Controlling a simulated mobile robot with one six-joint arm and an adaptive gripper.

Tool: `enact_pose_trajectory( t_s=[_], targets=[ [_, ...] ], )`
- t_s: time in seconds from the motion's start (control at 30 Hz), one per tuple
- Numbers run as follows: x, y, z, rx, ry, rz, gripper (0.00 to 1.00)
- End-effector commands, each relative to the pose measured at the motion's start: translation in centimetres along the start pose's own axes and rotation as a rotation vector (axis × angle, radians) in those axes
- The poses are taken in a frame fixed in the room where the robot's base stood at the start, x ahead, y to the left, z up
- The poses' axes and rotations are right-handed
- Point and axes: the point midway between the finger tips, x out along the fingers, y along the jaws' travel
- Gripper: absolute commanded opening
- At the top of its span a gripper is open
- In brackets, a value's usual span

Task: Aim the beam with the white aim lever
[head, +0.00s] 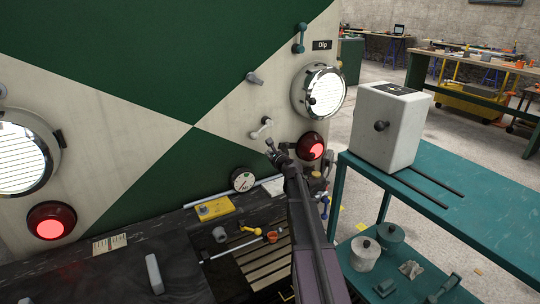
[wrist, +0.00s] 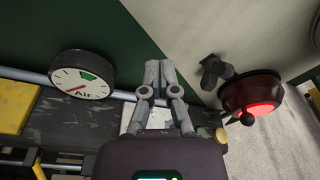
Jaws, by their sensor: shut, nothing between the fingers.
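A whitish lever (head: 261,128), most likely the white aim lever, sits on the cream part of the tram front, left of the right headlamp. My gripper (head: 272,148) is just below it and slightly right of it in the head view; I cannot tell whether they touch. In the wrist view my gripper (wrist: 159,68) has its fingertips together with nothing between them, against the green and cream panel. The lever cannot be made out in the wrist view. The right headlamp (head: 319,91) is lit, under a "Dip" plate (head: 321,45).
A red lamp (head: 311,146) is close right of my gripper, also in the wrist view (wrist: 250,95). A grey lever (head: 254,78) and a teal lever (head: 299,38) are higher up. An air gauge (head: 243,180) is lower left. A white box (head: 385,120) stands on a teal cart (head: 490,215).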

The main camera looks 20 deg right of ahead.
Motion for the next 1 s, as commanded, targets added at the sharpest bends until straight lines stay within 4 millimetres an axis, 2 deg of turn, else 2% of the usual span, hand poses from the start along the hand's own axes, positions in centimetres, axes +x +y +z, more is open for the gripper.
enact_pose_trajectory(
  t_s=[0.03,0.5,0.7,1.0],
  targets=[
    [1.0,-0.1,-0.1,0.000,0.000,0.001,0.00],
    [8.2,-0.1,-0.1,-0.001,0.000,0.000,0.00],
    [7.1,-0.1,2.0,0.000,0.000,0.000,0.00],
    [6.5,0.0,3.6,0.000,0.000,0.000,0.00]
  ],
)
